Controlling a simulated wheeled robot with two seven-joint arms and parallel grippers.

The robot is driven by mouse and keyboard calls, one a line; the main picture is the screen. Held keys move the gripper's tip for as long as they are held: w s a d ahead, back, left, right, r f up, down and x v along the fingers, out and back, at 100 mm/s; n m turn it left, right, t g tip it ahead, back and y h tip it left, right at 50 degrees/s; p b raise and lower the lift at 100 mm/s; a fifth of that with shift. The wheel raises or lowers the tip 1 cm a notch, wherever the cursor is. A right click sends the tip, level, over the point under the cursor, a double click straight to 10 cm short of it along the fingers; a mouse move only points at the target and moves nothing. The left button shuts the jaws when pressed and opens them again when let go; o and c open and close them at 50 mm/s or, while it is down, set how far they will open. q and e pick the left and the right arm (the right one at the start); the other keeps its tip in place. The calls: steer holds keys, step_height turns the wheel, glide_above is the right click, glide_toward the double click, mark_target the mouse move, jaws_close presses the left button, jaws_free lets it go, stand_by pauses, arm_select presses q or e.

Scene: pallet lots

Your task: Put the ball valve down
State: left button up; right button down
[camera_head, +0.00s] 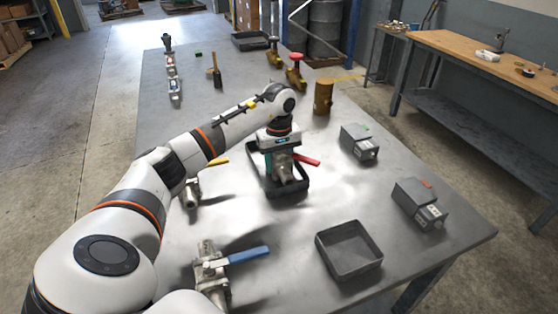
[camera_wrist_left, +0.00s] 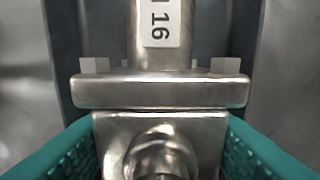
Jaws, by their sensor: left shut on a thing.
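My left gripper (camera_head: 281,158) points down over the middle of the table, shut on a metal ball valve (camera_head: 289,174) with a red handle. In the left wrist view the valve (camera_wrist_left: 160,92) sits between the teal finger pads, showing its flange, bolts and a white label reading 16. A dark shallow tray (camera_head: 270,191) lies directly under and around the valve in the head view. I cannot tell whether the valve touches the tray floor. My right gripper is not in view.
A blue-handled valve (camera_head: 213,271) and a yellow-handled valve (camera_head: 191,194) stand to the left. An empty dark tray (camera_head: 348,271) is at the front right. Two grey boxes (camera_head: 357,140) (camera_head: 416,204) lie right. A brass cylinder (camera_head: 323,97) and red-topped valve (camera_head: 295,74) stand farther back.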

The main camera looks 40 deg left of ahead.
arm_select(q)
steer(key=o, duration=1.4)
steer(key=shift+o, duration=0.5)
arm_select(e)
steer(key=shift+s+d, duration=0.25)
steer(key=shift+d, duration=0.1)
arm_select(q)
steer(key=shift+r, duration=0.15)
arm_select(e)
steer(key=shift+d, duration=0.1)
arm_select(q)
step_height(320, 180, up, 12)
steer(key=shift+f+b, duration=0.1)
steer(key=shift+b, duration=0.35)
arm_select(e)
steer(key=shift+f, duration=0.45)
